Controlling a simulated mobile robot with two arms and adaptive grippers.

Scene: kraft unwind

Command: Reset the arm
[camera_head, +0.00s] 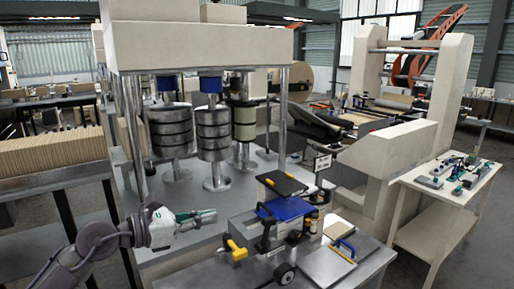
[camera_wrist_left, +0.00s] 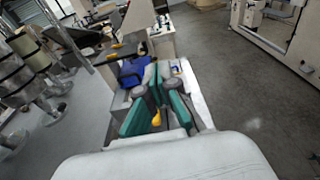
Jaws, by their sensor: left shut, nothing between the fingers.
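My left arm comes in from the left in the head view. Its gripper (camera_head: 207,215) points right above the grey metal table and is shut and empty. In the left wrist view the teal fingers of my left gripper (camera_wrist_left: 156,80) show in the middle, with part of a blue-topped device and a yellow handle beyond them. The blue-topped device (camera_head: 287,208) stands to the right of the gripper in the head view, apart from it. My right gripper is in neither view.
A press with metal columns and stacked steel rolls (camera_head: 213,135) stands behind the gripper. A light board (camera_head: 327,266) lies at the front right. A white side table (camera_head: 440,190) with small tools stands at right. Cardboard stacks (camera_head: 52,150) line the left.

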